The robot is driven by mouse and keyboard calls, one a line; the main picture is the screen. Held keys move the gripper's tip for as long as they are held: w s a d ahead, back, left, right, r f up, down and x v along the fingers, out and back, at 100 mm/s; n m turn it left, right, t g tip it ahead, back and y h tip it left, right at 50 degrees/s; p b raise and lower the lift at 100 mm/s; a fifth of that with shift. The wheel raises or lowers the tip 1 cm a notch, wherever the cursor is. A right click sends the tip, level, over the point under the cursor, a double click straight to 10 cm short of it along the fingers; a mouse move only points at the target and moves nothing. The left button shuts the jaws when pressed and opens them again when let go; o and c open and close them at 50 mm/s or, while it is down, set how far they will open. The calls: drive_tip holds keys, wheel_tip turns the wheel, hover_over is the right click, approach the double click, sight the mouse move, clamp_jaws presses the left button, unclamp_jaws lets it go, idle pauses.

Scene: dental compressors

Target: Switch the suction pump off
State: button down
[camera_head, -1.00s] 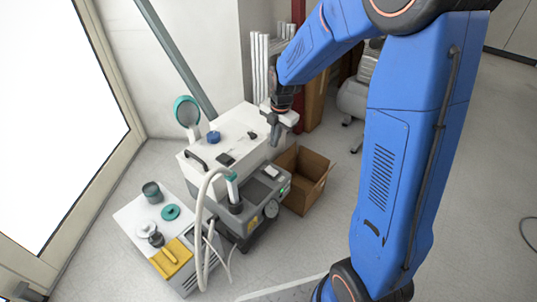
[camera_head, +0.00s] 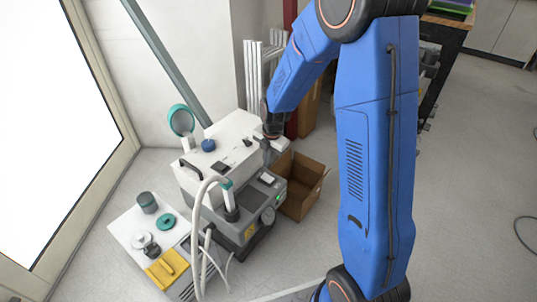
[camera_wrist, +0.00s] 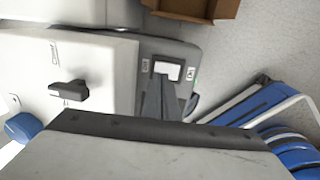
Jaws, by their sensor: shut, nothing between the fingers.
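The grey unit (camera_head: 238,228), which I take for the suction pump, has a gauge, a hose and a lit green lamp (camera_head: 278,198) on its front. A white rocker switch (camera_head: 267,179) sits on its top; it also shows in the wrist view (camera_wrist: 172,70) between two small labels. My gripper (camera_wrist: 160,82) is shut and empty, its dark fingertips right by the switch's near edge in the wrist view. I cannot tell whether they touch it. In the head view my gripper (camera_head: 265,160) hangs over the unit's back, its tips hard to make out.
A white-topped housing (camera_head: 232,130) with a black knob (camera_wrist: 68,90) and a blue knob (camera_head: 208,145) stands directly behind. An open cardboard box (camera_head: 303,185) is to the right. A low cabinet (camera_head: 125,228) with a yellow cloth (camera_head: 167,268) is at left.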

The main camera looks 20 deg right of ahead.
sight(266, 175)
drive_tip(key=shift+w+a+f, duration=0.1)
drive_tip(key=shift+f, duration=1.2)
drive_tip(key=shift+w+a+f, duration=0.1)
drive_tip(key=shift+f, duration=1.15)
